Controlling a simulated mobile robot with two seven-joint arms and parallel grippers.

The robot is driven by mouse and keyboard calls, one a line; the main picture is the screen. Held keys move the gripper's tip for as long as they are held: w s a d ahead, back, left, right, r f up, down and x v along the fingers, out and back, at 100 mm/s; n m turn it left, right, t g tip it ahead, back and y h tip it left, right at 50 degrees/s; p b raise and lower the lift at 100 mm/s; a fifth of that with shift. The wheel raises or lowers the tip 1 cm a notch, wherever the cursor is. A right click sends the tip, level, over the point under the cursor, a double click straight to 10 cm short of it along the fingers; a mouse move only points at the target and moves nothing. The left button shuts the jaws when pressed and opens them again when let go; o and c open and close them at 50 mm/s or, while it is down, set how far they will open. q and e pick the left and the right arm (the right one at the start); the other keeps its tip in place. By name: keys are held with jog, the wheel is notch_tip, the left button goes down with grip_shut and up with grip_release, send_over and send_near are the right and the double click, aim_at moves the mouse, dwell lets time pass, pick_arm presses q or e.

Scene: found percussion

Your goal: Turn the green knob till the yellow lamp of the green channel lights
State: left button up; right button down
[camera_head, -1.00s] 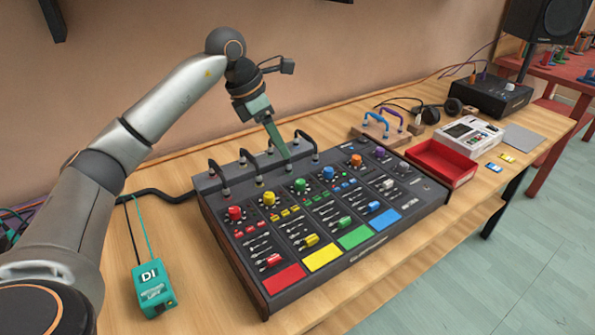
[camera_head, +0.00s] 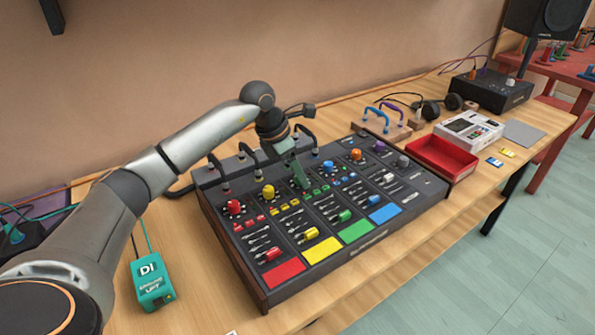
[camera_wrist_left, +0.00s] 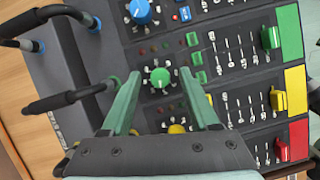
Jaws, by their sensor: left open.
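The green knob (camera_wrist_left: 160,77) shows in the left wrist view between the two fingertips of my left gripper (camera_wrist_left: 160,74), with a gap on each side. My left gripper is open; whether its tips reach down around the knob I cannot tell. In the head view my left gripper (camera_head: 302,182) points down at the green channel of the mixer (camera_head: 262,290) and hides the green knob. Small dark lamps sit near the knob in the wrist view; I see no lit yellow lamp there. My right gripper is not in view.
The blue knob (camera_wrist_left: 139,10) and yellow knob (camera_wrist_left: 177,129) flank the green one. Black cables (camera_wrist_left: 72,98) with plugs rise at the mixer's back edge, close to the gripper. A teal DI box (camera_head: 152,284) stands left; a red tray (camera_head: 441,158) stands right.

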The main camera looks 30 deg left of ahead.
pick_arm(q)
grip_shut()
dwell(0.3)
jog(key=shift+r+m, duration=0.1)
jog(key=shift+m, duration=0.2)
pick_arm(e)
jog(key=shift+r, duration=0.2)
